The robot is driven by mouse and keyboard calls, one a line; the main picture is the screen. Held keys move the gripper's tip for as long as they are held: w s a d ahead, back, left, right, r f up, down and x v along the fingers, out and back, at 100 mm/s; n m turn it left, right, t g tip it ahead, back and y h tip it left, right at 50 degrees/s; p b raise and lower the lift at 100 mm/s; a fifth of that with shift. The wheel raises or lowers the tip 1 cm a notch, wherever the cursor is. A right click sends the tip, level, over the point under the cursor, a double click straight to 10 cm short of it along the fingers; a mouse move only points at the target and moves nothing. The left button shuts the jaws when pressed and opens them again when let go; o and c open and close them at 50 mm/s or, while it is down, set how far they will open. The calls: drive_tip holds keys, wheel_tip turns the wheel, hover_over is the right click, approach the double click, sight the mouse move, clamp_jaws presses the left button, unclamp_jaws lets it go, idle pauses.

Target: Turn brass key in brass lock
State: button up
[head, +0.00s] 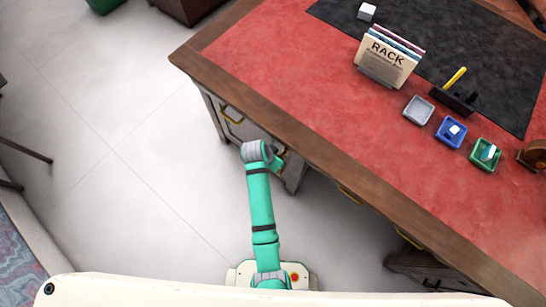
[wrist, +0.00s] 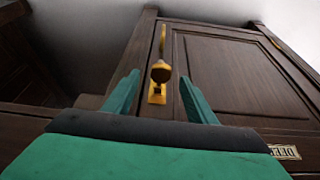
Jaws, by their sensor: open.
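The brass key (wrist: 160,72) shows in the wrist view as a rounded, brownish-gold end pointing toward me. Behind and below it is the brass lock plate (wrist: 157,97), on the dark wooden door front. My gripper (wrist: 160,77) is open. In the picture its teal fingers stand left and right of the key with a gap on each side, so it is not gripped. How far the fingertips reach along the key I cannot tell. In the head view my gripper (head: 279,160) is by the desk's front, below the top's edge. Key and lock cannot be made out there.
The panelled door (wrist: 230,72) fills the wrist view's right side. The desk's wooden edge (head: 300,146) overhangs near my arm. On top are a book rack (head: 388,58), a grey tray (head: 418,110), a blue tray (head: 450,132) and a green tray (head: 485,154).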

sight(282, 156)
drive_tip(key=shift+x, duration=2.4)
drive_tip(key=shift+w, duration=0.15)
drive_tip(key=shift+c, duration=0.2)
